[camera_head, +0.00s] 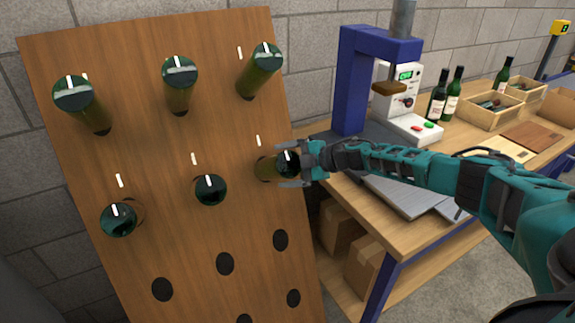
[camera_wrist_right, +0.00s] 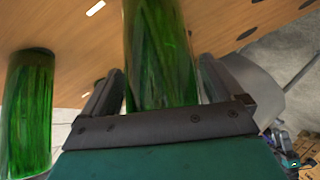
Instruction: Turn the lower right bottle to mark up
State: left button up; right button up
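The lower right bottle (camera_head: 266,168) is green and sticks out of the lower row of the wooden board. A white mark shows on its dark base, near upright and slightly tilted. My right gripper (camera_head: 290,165) comes in from the right with one finger above and one below this bottle's base end. In the right wrist view the bottle (camera_wrist_right: 160,55) stands between the two fingers (camera_wrist_right: 160,85), with narrow gaps beside it; the gripper looks open. Part of the base is hidden by the gripper. My left gripper is not in view.
The board (camera_head: 140,60) holds several other green bottles; the lower middle bottle (camera_head: 211,190) is nearest. A white line is on the board above each bottle. Empty holes lie below. The workbench (camera_head: 400,232) with a blue press (camera_head: 352,85) stands close on the right, under my arm.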

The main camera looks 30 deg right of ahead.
jog(key=shift+o, duration=0.4)
jog(key=shift+d, duration=0.1)
jog(key=shift+s+d+r, duration=0.15)
jog(key=shift+s+d, duration=0.05)
jog(key=shift+s, duration=0.05)
jog(key=v, duration=1.2)
jog(key=shift+b, duration=0.3)
